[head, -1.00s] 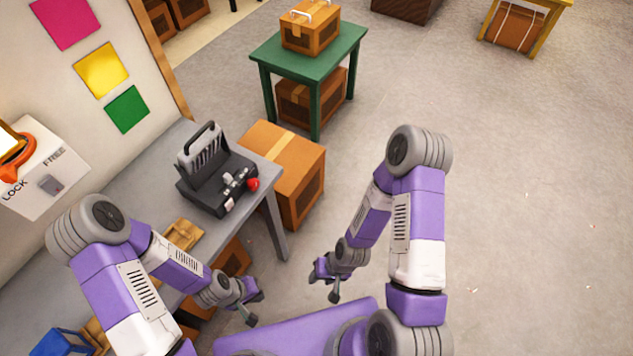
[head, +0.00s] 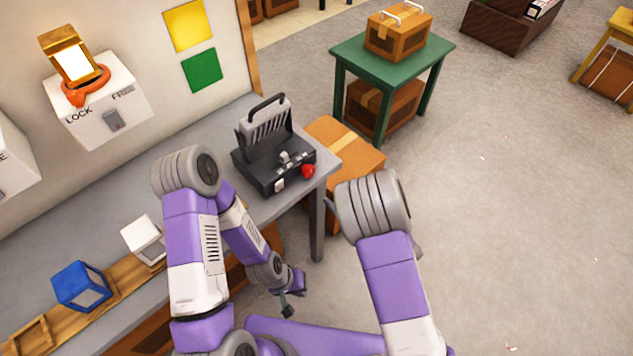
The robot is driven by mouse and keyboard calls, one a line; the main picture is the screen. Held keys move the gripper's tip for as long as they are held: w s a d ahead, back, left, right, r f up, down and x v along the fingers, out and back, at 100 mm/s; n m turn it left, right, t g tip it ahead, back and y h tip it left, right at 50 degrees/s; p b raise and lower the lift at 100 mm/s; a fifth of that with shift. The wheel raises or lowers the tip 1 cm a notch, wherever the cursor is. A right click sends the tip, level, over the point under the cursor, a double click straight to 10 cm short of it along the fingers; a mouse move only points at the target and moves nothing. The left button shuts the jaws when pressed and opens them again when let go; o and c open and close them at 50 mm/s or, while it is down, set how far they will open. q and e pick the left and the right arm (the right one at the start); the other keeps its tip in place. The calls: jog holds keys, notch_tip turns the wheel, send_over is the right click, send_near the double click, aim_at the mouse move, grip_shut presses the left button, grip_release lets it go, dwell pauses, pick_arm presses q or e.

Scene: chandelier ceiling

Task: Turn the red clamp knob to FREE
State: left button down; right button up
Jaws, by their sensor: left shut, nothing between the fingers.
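An orange-red knob (head: 85,88) sits on top of a white wall box (head: 105,105) marked LOCK on its left and FREE on its right. A gold frame with a bright white face stands behind the knob. The knob appears nearer the LOCK side, but its exact setting is hard to read. A smaller red knob (head: 308,171) is on the black machine (head: 270,160) on the grey bench. My left gripper (head: 290,296) is shut and empty, low in front of the bench and well away from both knobs. My right gripper is not visible.
The grey bench (head: 60,226) runs along the wall. A wooden rack (head: 124,281) on it holds a blue block (head: 82,286) and a white block (head: 143,239). Another white box (head: 14,165) is at the left edge.

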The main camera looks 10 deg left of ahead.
aim_at(311, 172)
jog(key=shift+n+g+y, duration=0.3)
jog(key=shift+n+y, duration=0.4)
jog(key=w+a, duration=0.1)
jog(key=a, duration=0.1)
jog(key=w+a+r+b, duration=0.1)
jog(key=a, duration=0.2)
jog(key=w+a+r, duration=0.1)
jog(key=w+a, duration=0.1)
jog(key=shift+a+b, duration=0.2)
jog(key=shift+b, duration=0.2)
